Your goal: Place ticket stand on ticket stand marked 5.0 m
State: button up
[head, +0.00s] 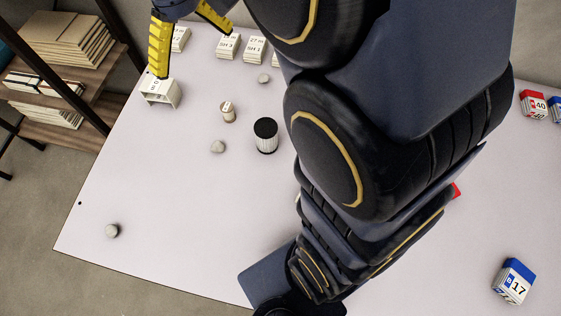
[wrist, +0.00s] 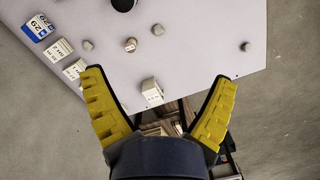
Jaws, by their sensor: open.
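A white ticket stand (head: 160,92) with an open underside stands near the table's left edge; its small label is too blurred to read surely. It also shows in the wrist view (wrist: 152,94), between the spread fingers. More white ticket stands (head: 228,46) (head: 255,48) stand in a row at the back; their labels are only partly legible. My gripper (head: 195,52) has yellow fingers, is open and holds nothing. In the head view one fingertip overlaps the top of the left ticket stand; contact cannot be told. The wrist view (wrist: 162,75) shows the fingers wide apart.
Grey stones (head: 218,147) (head: 112,231), a small labelled wooden piece (head: 228,112) and a black-topped cylinder (head: 265,136) stand on the white table (head: 160,210). Blue blocks (head: 513,282) and a red block (head: 533,104) are right. A shelf (head: 75,95) stands left. My arm hides the middle.

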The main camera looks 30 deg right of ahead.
jog(key=s+f+m, duration=0.1)
jog(key=s, duration=0.9)
jog(key=s+d+f+m, duration=0.1)
jog(key=s+f, duration=0.1)
jog(key=s, duration=0.8)
jog(key=shift+s+f+m, duration=0.25)
jog(key=shift+f+m, duration=0.05)
jog(key=shift+m, duration=0.1)
